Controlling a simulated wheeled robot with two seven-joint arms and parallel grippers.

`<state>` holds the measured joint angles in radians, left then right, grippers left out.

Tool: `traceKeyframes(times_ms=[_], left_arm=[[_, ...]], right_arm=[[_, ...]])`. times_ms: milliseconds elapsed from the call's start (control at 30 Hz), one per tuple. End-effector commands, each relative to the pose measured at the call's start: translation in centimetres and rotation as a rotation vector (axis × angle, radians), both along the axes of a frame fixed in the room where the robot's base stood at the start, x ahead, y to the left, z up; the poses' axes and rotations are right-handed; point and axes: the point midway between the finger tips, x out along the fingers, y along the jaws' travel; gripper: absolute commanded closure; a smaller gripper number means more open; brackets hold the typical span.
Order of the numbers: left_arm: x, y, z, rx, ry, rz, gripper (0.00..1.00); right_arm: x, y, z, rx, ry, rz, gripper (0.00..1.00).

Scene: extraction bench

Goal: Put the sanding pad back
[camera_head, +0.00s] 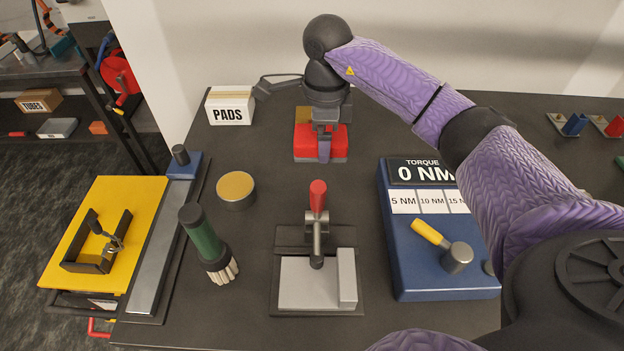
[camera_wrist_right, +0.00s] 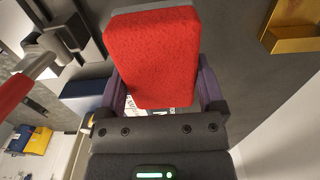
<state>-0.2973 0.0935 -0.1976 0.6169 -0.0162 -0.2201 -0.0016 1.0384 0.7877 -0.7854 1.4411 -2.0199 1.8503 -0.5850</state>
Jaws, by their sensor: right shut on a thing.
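The sanding pad is a red block with a grey layer (camera_head: 303,142). It is at the back middle of the bench in the head view, and large in the middle of the wrist view (camera_wrist_right: 152,52). My right gripper (camera_head: 323,140) is shut on it, with a finger on either side in the wrist view. I cannot tell whether the pad touches the bench. A tan piece (camera_head: 345,113) shows just behind the pad, mostly hidden by the gripper. My left gripper is in neither view.
A white box marked PADS (camera_head: 230,105) stands left of the pad. A round tan-topped tin (camera_head: 235,187), a green-handled brush (camera_head: 205,240), a red-handled clamp fixture (camera_head: 317,270) and a blue torque station (camera_head: 400,255) stand nearer. Bare bench lies between the tin and the pad.

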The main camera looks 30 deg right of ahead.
Motion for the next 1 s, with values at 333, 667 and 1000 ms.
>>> traceKeyframes(times_ms=[333, 667, 1000], left_arm=[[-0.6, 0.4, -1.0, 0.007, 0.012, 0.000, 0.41], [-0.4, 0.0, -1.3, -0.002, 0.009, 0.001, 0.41], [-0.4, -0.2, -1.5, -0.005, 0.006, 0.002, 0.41]], right_arm=[[-0.1, 0.0, -6.8, 0.001, 0.003, 0.002, 0.60], [-0.1, 0.0, -8.7, 0.000, 0.000, 0.003, 0.60], [-0.1, 0.0, -8.9, 0.000, 0.000, 0.003, 0.00]])
